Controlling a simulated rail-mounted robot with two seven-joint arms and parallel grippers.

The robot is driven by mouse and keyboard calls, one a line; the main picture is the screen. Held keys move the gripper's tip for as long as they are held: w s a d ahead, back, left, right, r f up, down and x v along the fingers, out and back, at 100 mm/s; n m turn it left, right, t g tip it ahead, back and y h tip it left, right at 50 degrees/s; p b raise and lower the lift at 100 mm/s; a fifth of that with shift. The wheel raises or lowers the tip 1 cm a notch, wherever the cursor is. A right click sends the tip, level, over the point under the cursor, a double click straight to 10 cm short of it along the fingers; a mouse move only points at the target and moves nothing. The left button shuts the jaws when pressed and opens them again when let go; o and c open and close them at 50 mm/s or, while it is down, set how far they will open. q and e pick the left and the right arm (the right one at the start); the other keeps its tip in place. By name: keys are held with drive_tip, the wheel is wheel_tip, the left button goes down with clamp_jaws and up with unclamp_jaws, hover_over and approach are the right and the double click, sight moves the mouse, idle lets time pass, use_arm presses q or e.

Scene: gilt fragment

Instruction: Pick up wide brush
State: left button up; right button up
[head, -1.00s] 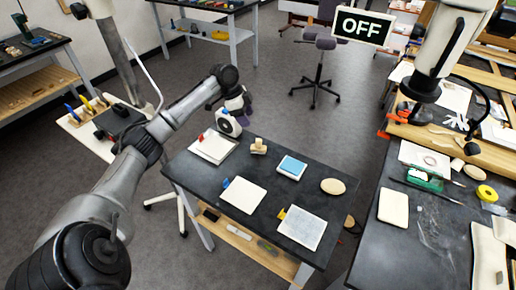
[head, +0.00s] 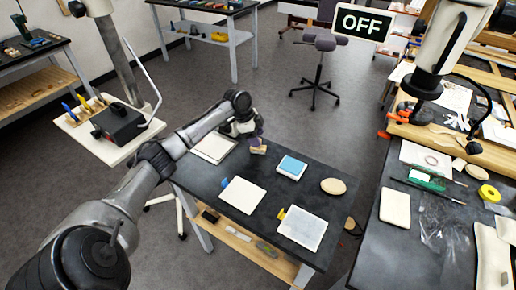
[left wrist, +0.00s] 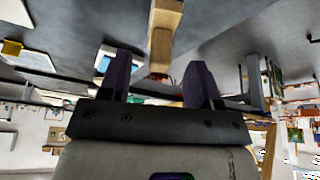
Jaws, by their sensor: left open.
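The wide brush (head: 258,149) is a small tan wooden piece on the dark middle table (head: 270,197), near its far edge. In the left wrist view its wooden body (left wrist: 163,35) shows ahead of and between the fingers. My left gripper (head: 252,139) reaches over the far left of the table, right beside the brush and partly covering it in the head view. In the left wrist view the two dark fingers of my left gripper (left wrist: 159,72) stand apart with a gap between them. I cannot tell whether either finger touches the brush. My right gripper is not visible.
A white tile (head: 213,147) lies under my left arm. A blue-topped pad (head: 291,167), an oval wooden piece (head: 333,186) and two pale panels (head: 242,194) (head: 302,228) lie nearby. Another dark bench (head: 410,250) stands at the right. Floor behind the table is mostly clear.

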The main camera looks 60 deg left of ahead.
use_arm(q)
drive_tip(key=x, duration=0.3)
drive_tip(key=shift+d+f+b, duration=0.1)
drive_tip(key=shift+f+b, duration=0.25)
drive_tip(key=shift+c, duration=0.6)
clamp_jaws()
drive_tip(key=shift+r, duration=0.1)
drive_tip(key=shift+r, duration=0.5)
wheel_tip(320, 180, up, 3)
drive_tip(key=shift+w+d+r+p, duration=0.1)
drive_tip(key=shift+r+p, duration=0.15)
drive_tip(key=shift+p, duration=0.45)
drive_tip(key=w+d+r+p, duration=0.1)
drive_tip(key=d+r+p, duration=0.1)
drive_tip(key=d+r, duration=0.4)
drive_tip(key=shift+w+d+r, duration=0.2)
drive_tip(key=shift+w+d, duration=0.15)
drive_tip(key=shift+d, duration=2.3)
